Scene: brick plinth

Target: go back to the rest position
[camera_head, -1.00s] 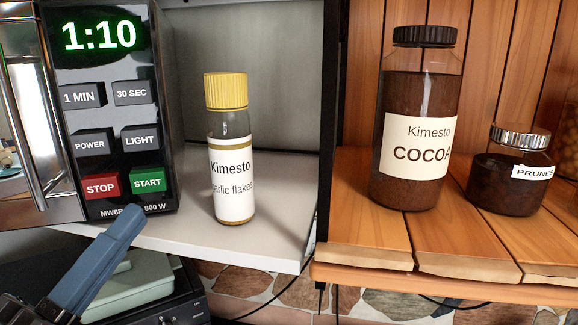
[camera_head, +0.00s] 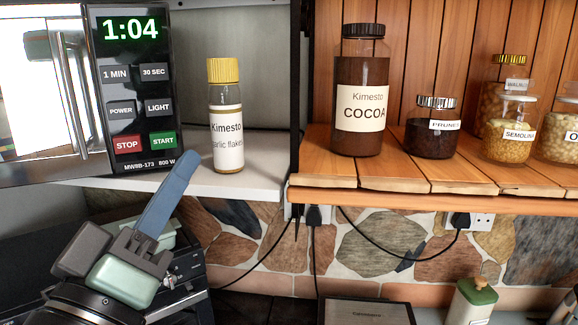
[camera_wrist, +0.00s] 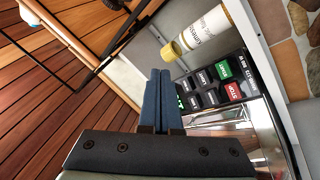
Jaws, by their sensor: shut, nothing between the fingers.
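My gripper (camera_head: 184,160) is in the lower left of the head view, its blue fingers pointing up and to the right. It is shut and empty, in front of and below the microwave (camera_head: 136,90). The microwave display reads 1:04, and its START button (camera_head: 163,139) is green. In the wrist view my gripper (camera_wrist: 160,75) shows its two blue fingers pressed together. The microwave's button panel (camera_wrist: 216,85) lies to the right of the fingers there.
A yellow-capped garlic flakes jar (camera_head: 225,120) stands on the white shelf right of the microwave. The wooden shelf (camera_head: 420,180) holds a cocoa jar (camera_head: 360,95), a prunes jar (camera_head: 432,130) and other jars. Cables hang against the stone wall.

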